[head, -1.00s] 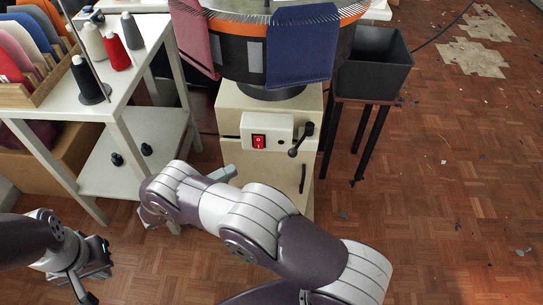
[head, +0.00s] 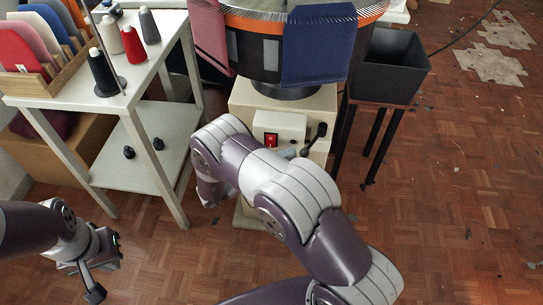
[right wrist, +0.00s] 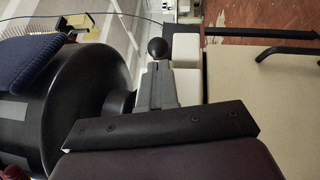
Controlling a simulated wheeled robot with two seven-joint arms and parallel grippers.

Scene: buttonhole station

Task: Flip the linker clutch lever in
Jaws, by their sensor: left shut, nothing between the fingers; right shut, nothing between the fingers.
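The clutch lever, a dark arm with a black ball knob (head: 322,129), sticks out at the right of the white switch box on the machine's beige cabinet. In the head view my right arm hides most of that gripper. My left gripper (head: 93,290) is shut and empty, low at the left over the floor.
A red switch (head: 271,140) is on the box left of the lever. The round machine head with blue fabric (head: 318,50) hangs above. A black bin (head: 392,66) stands at the right. A white table (head: 140,75) with yarn cones is at the left.

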